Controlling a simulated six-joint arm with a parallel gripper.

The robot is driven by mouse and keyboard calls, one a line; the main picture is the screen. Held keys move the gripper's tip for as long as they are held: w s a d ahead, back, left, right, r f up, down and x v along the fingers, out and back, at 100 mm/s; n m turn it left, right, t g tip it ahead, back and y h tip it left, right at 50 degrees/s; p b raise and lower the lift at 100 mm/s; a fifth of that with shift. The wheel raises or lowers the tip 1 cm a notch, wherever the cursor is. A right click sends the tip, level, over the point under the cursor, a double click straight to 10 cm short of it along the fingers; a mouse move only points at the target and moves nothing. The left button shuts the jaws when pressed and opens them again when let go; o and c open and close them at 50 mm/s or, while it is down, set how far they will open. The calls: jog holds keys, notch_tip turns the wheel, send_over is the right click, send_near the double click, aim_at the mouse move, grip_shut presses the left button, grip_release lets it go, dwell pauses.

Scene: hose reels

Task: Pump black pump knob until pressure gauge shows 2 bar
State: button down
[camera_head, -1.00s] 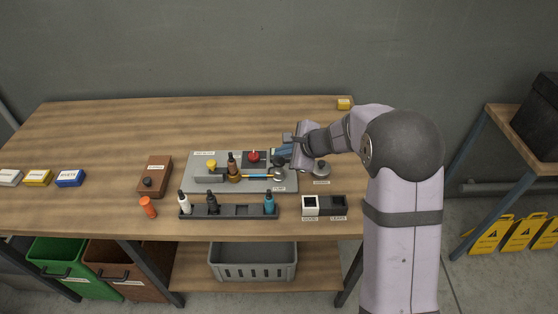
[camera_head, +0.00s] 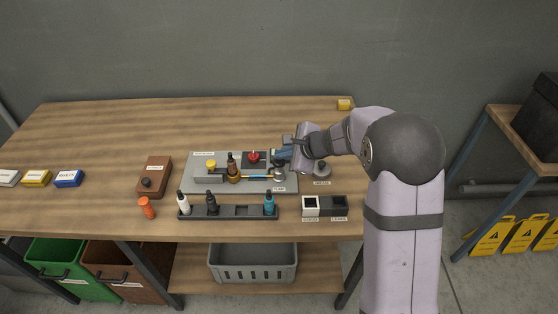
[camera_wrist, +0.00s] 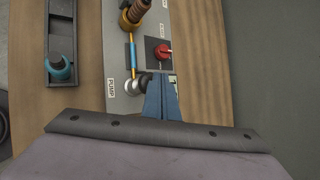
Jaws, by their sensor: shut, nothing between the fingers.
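The grey panel (camera_head: 205,187) lies on the workbench with a label reading PUMP (camera_wrist: 111,88) at its end. A black knob (camera_wrist: 146,79) sits near that label, beside a round silver part (camera_wrist: 133,87); the silver part also shows in the head view (camera_head: 278,174). My gripper (camera_wrist: 160,79) has its blue fingers shut and empty, with the tips close to the right side of the black knob. I cannot tell whether they touch it. In the head view my gripper (camera_head: 281,155) is over the panel's right end. I cannot make out a gauge dial or its reading.
A red knob (camera_head: 253,156), a brown-and-brass fitting (camera_head: 233,168) and a yellow knob (camera_head: 211,164) stand on the panel. A dark rack (camera_head: 240,211) with bottles is in front. A grey round piece (camera_head: 321,168) sits right. The table's back left is clear.

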aim_at(282, 162)
jog(key=shift+f+b, duration=1.25)
jog(key=shift+b, duration=0.05)
dwell(1.1)
jog(key=shift+r, duration=0.15)
jog(key=shift+r+p, duration=1.35)
jog(key=shift+r, duration=0.25)
jog(key=shift+r+p, duration=2.15)
jog(key=shift+r, duration=0.4)
